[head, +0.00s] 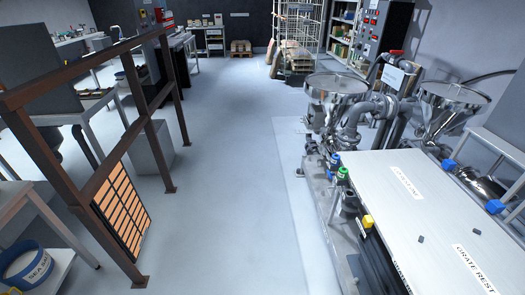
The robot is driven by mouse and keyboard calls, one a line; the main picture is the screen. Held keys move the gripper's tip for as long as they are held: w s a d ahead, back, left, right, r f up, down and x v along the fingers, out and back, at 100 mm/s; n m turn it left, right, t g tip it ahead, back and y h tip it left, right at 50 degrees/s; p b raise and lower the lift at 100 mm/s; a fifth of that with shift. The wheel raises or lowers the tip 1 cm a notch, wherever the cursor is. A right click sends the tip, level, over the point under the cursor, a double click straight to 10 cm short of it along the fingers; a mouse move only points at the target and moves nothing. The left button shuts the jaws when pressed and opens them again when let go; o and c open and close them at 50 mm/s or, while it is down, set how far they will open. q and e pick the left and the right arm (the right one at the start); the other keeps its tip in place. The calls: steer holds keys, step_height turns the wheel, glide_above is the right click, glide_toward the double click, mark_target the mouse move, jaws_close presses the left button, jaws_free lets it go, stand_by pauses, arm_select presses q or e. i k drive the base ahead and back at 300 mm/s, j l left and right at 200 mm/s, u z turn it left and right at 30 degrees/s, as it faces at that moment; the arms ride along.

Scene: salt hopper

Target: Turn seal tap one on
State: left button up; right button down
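The salt hopper machine stands at the right, with two steel hopper bowls, a left one (336,86) and a right one (455,96), above pipework. Several coloured caps or handles show along it: a blue one (335,160), a green one (343,173) and a yellow one (367,221) on the near left side. Two more blue ones, one (449,165) and another (495,206), are on the right side. I cannot tell which is seal tap one, or whether any is on or off. Neither of my grippers shows in the head view.
A pale labelled table top (410,205), one label reading "GRATE REST", fills the lower right with small dark pieces on it. The floor (230,190) between is clear.

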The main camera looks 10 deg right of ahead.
mark_target(330, 175)
steer(key=i+j, duration=0.1)
steer(key=i, duration=0.45)
steer(key=i+j, duration=0.15)
steer(key=i, duration=0.4)
steer(key=i+j, duration=0.1)
steer(key=i, duration=0.5)
steer(key=i+j+z, duration=0.1)
steer(key=i+z, duration=0.35)
steer(key=i+j+z, duration=0.2)
steer(key=z, duration=0.25)
steer(key=i+j+z, duration=0.25)
steer(key=j+z, duration=0.2)
steer(key=i+j+z, duration=0.25)
steer(key=z, duration=0.15)
steer(key=i+j+z, duration=0.1)
steer(key=j+z, duration=0.35)
steer(key=j, duration=0.15)
